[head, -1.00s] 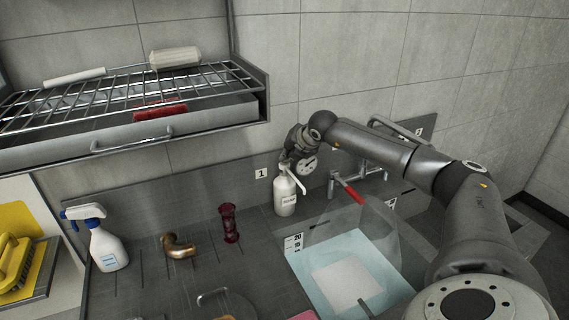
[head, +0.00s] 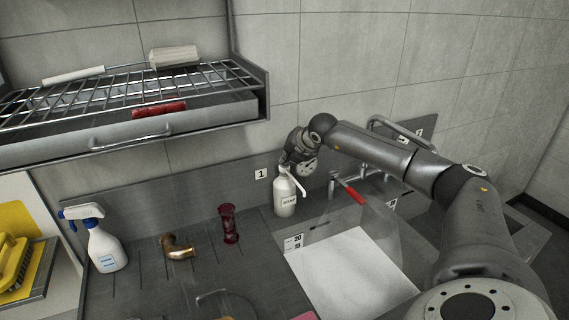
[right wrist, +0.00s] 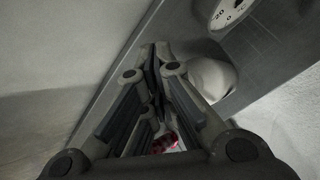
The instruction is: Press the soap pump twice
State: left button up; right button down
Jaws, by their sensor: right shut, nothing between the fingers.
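The white soap pump bottle (head: 285,197) stands upright at the back of the counter, left of the sink, with its spout pointing to the right. My right gripper (head: 284,166) is shut and empty, pointing down right at the pump top; whether it touches the pump is hidden. In the right wrist view the closed fingers (right wrist: 158,62) meet beside a rounded white shape (right wrist: 211,78), probably part of the bottle. My left gripper is not in view.
A dark red hourglass-shaped item (head: 229,224), a brass elbow pipe (head: 178,247) and a spray bottle (head: 105,248) stand to the left. A round dial (head: 309,167) is behind the gripper. A rack (head: 130,100) hangs above left.

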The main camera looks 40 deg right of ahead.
jog(key=shift+a+f, duration=0.1)
jog(key=shift+f, duration=0.15)
jog(key=shift+w+r+p, duration=0.1)
jog(key=shift+r+p, duration=0.5)
jog(key=shift+r, duration=0.8)
jog(key=shift+r, duration=0.2)
notch_tip(320, 180, up, 5)
jog(key=shift+f+p, duration=0.15)
jog(key=shift+p, duration=0.95)
jog(key=shift+f, duration=0.15)
